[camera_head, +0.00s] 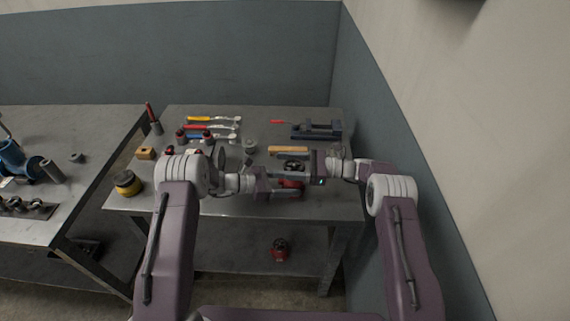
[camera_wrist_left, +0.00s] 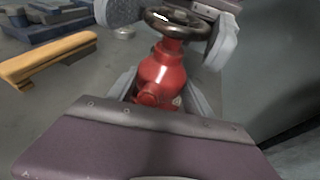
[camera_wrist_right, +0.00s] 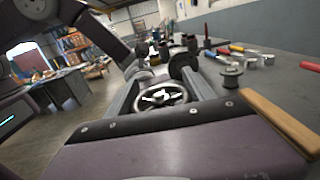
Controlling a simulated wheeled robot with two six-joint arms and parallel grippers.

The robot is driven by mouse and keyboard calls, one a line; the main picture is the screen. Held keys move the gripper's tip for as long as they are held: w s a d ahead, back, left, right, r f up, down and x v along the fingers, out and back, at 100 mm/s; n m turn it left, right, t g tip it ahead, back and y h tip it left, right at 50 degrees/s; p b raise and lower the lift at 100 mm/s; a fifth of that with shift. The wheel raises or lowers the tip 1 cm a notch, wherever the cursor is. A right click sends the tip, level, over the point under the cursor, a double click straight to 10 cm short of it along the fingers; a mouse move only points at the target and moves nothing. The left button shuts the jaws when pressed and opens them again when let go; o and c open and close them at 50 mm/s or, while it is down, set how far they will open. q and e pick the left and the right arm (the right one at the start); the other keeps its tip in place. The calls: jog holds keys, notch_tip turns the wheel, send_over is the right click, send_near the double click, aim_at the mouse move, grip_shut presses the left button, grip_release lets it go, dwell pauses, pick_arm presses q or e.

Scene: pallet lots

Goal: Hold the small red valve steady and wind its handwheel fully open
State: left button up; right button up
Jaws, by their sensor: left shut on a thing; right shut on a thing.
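The small red valve (camera_head: 291,184) stands near the front of the bench in the head view, partly covered by my grippers. Its red body (camera_wrist_left: 163,78) is clear in the left wrist view, with the dark handwheel (camera_wrist_left: 178,24) on top. My left gripper (camera_head: 286,190) is shut on the valve body, one finger on each side. My right gripper (camera_head: 296,172) is above it, shut on the handwheel. In the right wrist view the handwheel (camera_wrist_right: 160,97) lies between the right fingers. The valve's base is hidden.
A wooden-handled tool (camera_head: 288,150) and a dark vise (camera_head: 317,130) lie behind the valve. A yellow-black round item (camera_head: 127,184) sits at the left front corner. Another red item (camera_head: 280,249) is on the lower shelf.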

aim_at(285, 165)
jog(key=shift+s+n+g, duration=0.15)
jog(key=shift+n+g, duration=0.55)
jog(key=shift+g, duration=0.4)
jog(key=o, duration=1.4)
jog(key=shift+c, duration=0.2)
notch_tip(285, 165, up, 10)
jog(key=shift+r, duration=0.1)
